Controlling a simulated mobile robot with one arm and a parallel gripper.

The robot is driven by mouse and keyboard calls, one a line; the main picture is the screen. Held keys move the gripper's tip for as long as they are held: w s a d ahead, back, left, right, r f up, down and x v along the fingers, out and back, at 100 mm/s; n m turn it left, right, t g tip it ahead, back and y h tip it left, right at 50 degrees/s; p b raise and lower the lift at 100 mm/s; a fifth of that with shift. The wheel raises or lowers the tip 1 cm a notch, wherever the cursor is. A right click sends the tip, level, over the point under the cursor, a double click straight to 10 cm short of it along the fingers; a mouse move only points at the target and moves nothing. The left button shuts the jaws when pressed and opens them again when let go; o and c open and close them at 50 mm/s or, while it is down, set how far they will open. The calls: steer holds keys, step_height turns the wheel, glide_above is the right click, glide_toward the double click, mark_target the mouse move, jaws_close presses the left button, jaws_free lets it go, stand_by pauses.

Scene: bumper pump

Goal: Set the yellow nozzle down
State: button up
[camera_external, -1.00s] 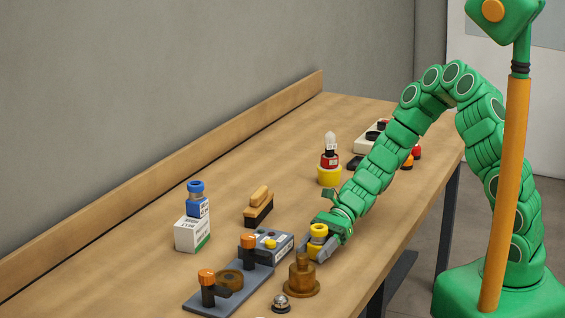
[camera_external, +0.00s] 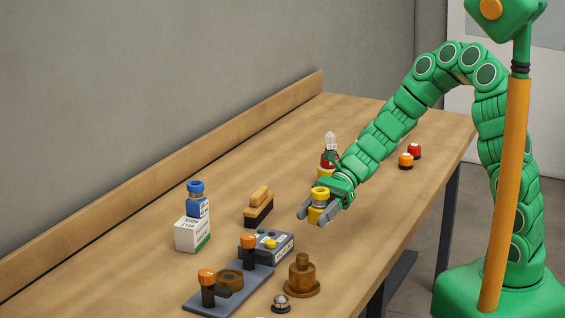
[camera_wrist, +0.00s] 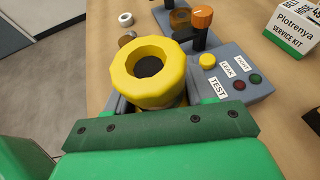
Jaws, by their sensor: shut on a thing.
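The yellow nozzle (camera_external: 320,193) is a short ringed piece with a wide top flange. My gripper (camera_external: 318,213) is shut on it and holds it upright above the wooden bench (camera_external: 365,215). In the wrist view the nozzle (camera_wrist: 152,72) shows from above, with a dark round hole in its top, between the jaws. The jaw tips are mostly hidden below it. I cannot tell how much gap lies between the nozzle and the bench.
A brown stepped fitting (camera_external: 302,277) and a small bell (camera_external: 281,304) stand in front. A grey fixture with orange knobs (camera_external: 207,278) and a test box (camera_external: 268,243) lie left. A brush (camera_external: 259,207) is behind. Bare bench lies right of my gripper.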

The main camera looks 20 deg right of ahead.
steer(key=w+d+r+m+t+y, duration=0.25)
steer(key=w+d+m+t, duration=0.4)
steer(key=w+d, duration=0.5)
glide_above(292, 218)
steer(key=s, duration=0.2)
steer(key=shift+t+h, duration=0.25)
steer(key=f, duration=0.7)
steer(key=shift+w+d+f, duration=0.2)
steer(key=shift+w+d, duration=0.05)
steer(key=shift+d, duration=0.15)
steer(key=shift+w+a+f, duration=0.4)
steer(key=shift+w+f, duration=0.15)
steer(key=shift+f, duration=1.8)
steer(key=shift+f, duration=0.1)
steer(key=o, duration=1.2)
